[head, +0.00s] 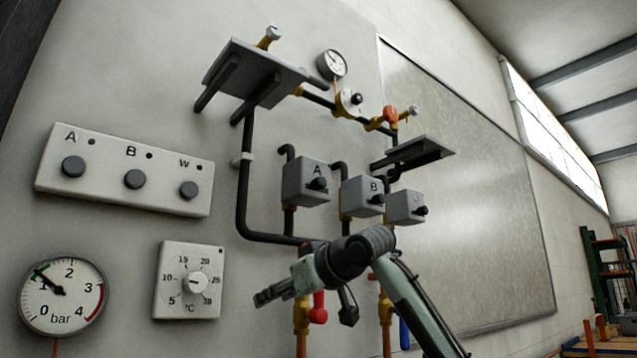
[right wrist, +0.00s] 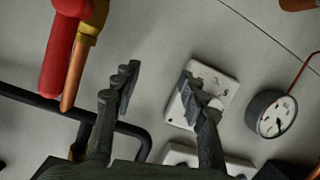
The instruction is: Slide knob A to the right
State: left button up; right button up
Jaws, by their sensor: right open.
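A grey box marked A (head: 299,183) is on the wall, with a black knob (head: 317,184) on its front toward the right side. My right gripper (head: 262,297) is below and left of this box in the head view, pointing left toward the dial plate. It is open and empty; its two fingers also show in the right wrist view (right wrist: 158,88), apart, with bare wall between them. Knob A is not recognisable in the right wrist view. My left gripper is not in view.
Boxes B (head: 362,197) and a third (head: 403,208) stand right of box A. A button panel (head: 110,178), temperature dial (head: 190,281) and pressure gauge (head: 62,293) are left. A red handle (head: 318,308) is close beside my gripper. Shelf brackets (head: 250,75) project above.

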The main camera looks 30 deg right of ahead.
aim_at(323, 183)
jog(key=s+d+r+t, duration=0.1)
jog(key=s+d+r, duration=0.1)
jog(key=s+r, duration=0.35)
jog(key=s+d+r+m+t, duration=0.1)
jog(key=s+d+r, duration=0.15)
jog(key=r, duration=0.65)
jog(key=s+d+r+t, duration=0.1)
jog(key=s+d+r, duration=0.1)
jog(key=s+r, duration=0.4)
jog(key=w, duration=0.2)
jog(key=w+p, duration=0.1)
jog(key=w, duration=0.4)
jog(key=shift+w+a+r+p, duration=0.25)
jog(key=shift+r+p, duration=0.1)
jog(key=shift+w, duration=0.55)
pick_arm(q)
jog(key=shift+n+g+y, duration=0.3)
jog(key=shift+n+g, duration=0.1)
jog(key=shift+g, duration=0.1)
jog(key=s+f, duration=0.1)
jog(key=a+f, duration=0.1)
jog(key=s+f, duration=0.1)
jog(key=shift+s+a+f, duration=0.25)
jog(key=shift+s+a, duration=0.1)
pick_arm(e)
grip_shut()
